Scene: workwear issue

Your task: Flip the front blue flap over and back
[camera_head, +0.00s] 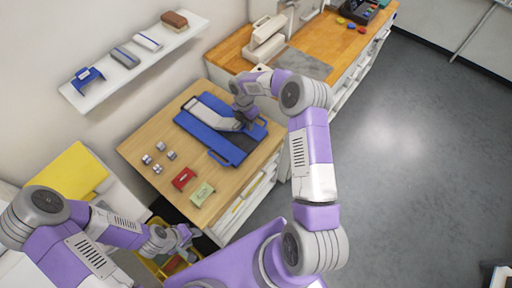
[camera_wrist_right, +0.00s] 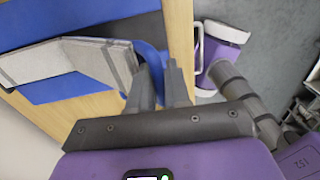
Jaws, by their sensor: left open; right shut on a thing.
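The blue folding board (camera_head: 222,146) lies on the wooden table, with blue flaps and loop handles at its edges. A folded light-grey garment (camera_head: 207,112) lies across it and also shows in the right wrist view (camera_wrist_right: 60,62). My right gripper (camera_head: 243,112) is over the board's right part. In the right wrist view, its fingers (camera_wrist_right: 157,75) are shut on a blue strip (camera_wrist_right: 152,58), seemingly the front blue flap's handle; the grip is partly hidden. My left gripper (camera_head: 184,238) is open and empty, above a yellow crate, away from the board.
A wall shelf (camera_head: 140,62) holds folded items. A yellow crate (camera_head: 150,266) stands below my left gripper. Grey floor is open at right.

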